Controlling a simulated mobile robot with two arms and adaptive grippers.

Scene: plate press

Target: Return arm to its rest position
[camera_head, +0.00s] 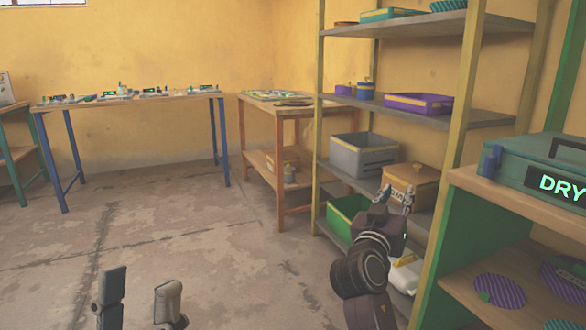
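My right arm (362,272) rises from the bottom edge, right of centre. Its gripper (396,194) points up and away, with its two fingertips apart and nothing seen between them. In the picture the gripper overlaps the brown box (420,180) on the shelf rack; I cannot tell how far apart they are in depth. At the bottom left, two upright pieces, one dark and one grey, show where my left gripper (140,292) seems to be. They are cut off by the picture's edge, and I cannot tell its state.
The shelf rack (461,100) holds a grey crate (364,155), a green bin (340,222) and a purple tray (419,103). A teal DRY machine (545,165) stands on the bench at right. A wooden table (279,106) and blue-legged table (130,98) stand behind. The floor at left is clear.

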